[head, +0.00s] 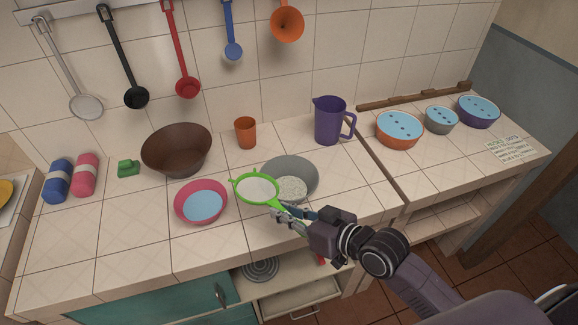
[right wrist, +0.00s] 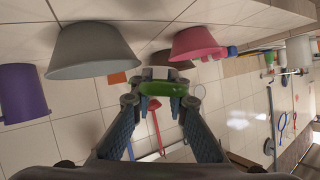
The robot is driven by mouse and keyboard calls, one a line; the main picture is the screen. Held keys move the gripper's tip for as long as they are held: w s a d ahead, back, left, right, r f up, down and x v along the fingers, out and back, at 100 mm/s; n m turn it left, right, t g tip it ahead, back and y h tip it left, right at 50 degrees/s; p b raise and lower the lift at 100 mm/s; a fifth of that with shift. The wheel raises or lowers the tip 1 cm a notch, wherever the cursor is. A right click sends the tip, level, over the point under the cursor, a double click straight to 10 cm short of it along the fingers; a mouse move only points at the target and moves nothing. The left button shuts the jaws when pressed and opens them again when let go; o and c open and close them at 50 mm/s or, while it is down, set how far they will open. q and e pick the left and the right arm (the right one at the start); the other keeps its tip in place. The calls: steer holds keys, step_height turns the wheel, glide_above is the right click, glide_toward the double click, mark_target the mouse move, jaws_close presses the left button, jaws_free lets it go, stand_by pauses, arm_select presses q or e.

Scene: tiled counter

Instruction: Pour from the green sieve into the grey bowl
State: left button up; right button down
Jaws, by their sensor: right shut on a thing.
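The green sieve (head: 240,199) has a round green rim and a pale mesh. It is above the left edge of the grey bowl (head: 310,168), between that bowl and the pink bowl. White grainy stuff (head: 291,188) lies in the grey bowl. My right gripper (head: 283,213) is shut on the sieve's handle, at the front of the grey bowl. In the right wrist view a green part of the sieve (right wrist: 165,90) shows between the fingertips, and the grey bowl (right wrist: 95,52) is at upper left. I cannot tell how much the sieve holds. My left gripper is not in view.
A pink bowl (head: 180,202) with light blue contents stands close left of the sieve. A brown bowl (head: 177,152), an orange cup (head: 245,133) and a purple jug (head: 329,121) stand behind. The front right of the counter is clear. Utensils hang on the wall.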

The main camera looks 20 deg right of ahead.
steer(key=shift+n+t+h, duration=0.3)
steer(key=shift+n+h, duration=0.3)
steer(key=shift+n, duration=0.3)
steer(key=a, duration=0.1)
steer(key=s+a+f+p, duration=0.1)
steer(key=a, duration=0.1)
steer(key=s+a+f, duration=0.1)
steer(key=shift+s+a+f, duration=0.1)
steer(key=shift+a, duration=0.1)
step_height(320, 180, up, 5)
steer(key=p, duration=0.6)
steer(key=shift+f, duration=0.1)
